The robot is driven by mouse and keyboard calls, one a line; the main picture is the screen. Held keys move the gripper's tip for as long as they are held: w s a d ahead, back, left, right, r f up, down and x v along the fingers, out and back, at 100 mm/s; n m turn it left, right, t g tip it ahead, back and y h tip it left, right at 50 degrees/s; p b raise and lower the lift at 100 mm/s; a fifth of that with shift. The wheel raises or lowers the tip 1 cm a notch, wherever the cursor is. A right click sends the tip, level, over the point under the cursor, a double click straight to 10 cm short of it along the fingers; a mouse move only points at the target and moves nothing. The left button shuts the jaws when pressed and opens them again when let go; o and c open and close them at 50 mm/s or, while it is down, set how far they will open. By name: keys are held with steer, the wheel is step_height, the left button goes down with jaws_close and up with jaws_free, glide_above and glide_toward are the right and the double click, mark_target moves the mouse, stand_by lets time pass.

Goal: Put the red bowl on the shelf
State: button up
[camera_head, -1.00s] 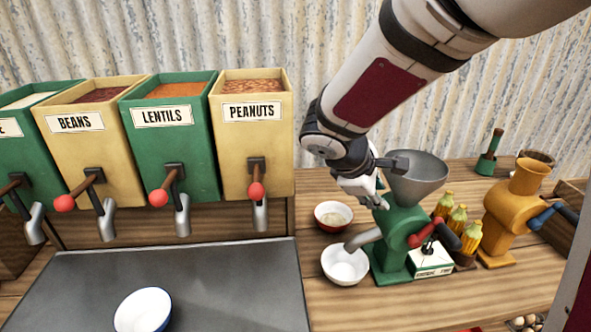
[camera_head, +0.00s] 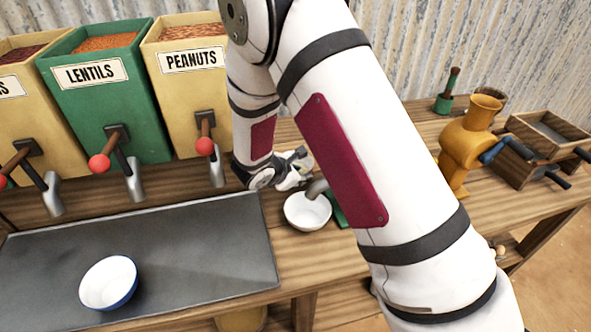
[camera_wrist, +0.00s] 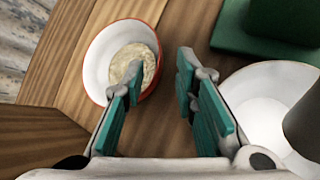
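The red bowl (camera_wrist: 97,58), red outside and white inside, stands on the wooden counter in the wrist view with a round pale heap in it. In the head view it is hidden behind my arm and gripper. My gripper (camera_wrist: 158,72) is open, with teal finger pads. In the wrist view its left fingertip overlaps the inside of the bowl and its right fingertip lies outside the right rim; I cannot tell whether either touches. My gripper also shows in the head view (camera_head: 295,175), behind the white bowl. I cannot make out which surface is the shelf.
The white bowl (camera_head: 307,214) stands close by, under the spout of a green grinder mostly hidden by my arm. A blue-rimmed bowl (camera_head: 108,284) sits on the grey metal tray (camera_head: 215,235). The peanuts dispenser (camera_head: 190,75) is to the left, an orange grinder (camera_head: 468,138) to the right.

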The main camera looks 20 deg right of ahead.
mark_target(307, 172)
steer(key=shift+w+r+x, duration=0.15)
steer(key=shift+r+x, duration=0.05)
steer(key=shift+x, duration=1.15)
steer(key=shift+w+r+x, duration=0.1)
steer(key=shift+r+x, duration=0.1)
steer(key=shift+x, duration=1.15)
steer(key=shift+d, duration=0.2)
jaws_close()
